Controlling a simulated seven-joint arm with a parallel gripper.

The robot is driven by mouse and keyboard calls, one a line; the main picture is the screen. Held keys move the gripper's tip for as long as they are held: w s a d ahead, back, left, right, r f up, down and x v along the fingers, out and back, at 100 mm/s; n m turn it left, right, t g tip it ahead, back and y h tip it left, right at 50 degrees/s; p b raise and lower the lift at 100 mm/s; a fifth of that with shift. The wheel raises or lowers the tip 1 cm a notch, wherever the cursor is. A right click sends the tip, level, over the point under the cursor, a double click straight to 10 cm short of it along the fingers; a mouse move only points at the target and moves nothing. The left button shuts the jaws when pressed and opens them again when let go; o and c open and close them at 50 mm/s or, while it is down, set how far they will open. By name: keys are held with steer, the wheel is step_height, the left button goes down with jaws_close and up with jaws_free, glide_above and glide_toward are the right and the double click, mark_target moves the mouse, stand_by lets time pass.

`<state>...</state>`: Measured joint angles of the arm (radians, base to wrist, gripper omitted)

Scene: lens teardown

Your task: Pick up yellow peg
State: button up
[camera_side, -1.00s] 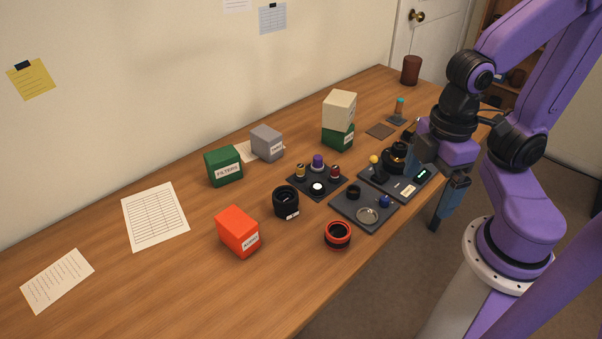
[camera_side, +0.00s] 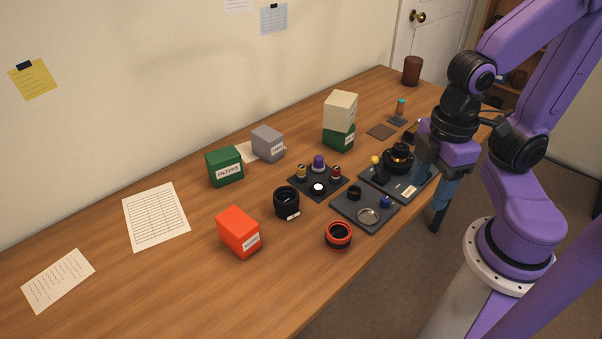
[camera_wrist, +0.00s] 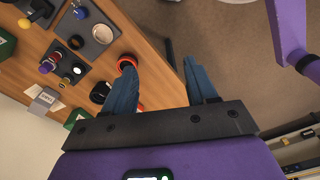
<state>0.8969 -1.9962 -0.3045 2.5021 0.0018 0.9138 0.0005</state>
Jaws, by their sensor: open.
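The yellow peg (camera_side: 301,172), a short cylinder with a dark band, stands at the left corner of a dark tray (camera_side: 327,194) in the side view. It shares the tray with a purple peg (camera_side: 318,162), a dark red peg (camera_side: 335,172) and a white-topped black peg (camera_side: 318,189). A small yellowish shape in the wrist view (camera_wrist: 66,78) appears to be the same peg. My gripper (camera_side: 429,207) is open and empty, off the table's front edge, well to the right of the peg. Its two blue fingers stand apart in the wrist view (camera_wrist: 160,64).
A yellow ball-topped item (camera_side: 375,160) stands on the right tray near my gripper. A middle tray (camera_side: 347,215) holds a blue knob and a glass disc. A black lens barrel (camera_side: 286,202), red ring (camera_side: 338,235) and orange box (camera_side: 238,232) stand nearby.

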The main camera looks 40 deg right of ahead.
steer(key=w+d+f+n+t+h, duration=0.2)
steer(key=w+d+f+n+h, duration=0.15)
steer(key=w+h, duration=0.25)
steer(key=n+t+y, duration=0.1)
steer(key=n+t, duration=1)
steer(key=n, duration=0.5)
glide_toward(303, 171)
steer(key=x, duration=0.3)
steer(key=shift+x, duration=3)
jaws_close()
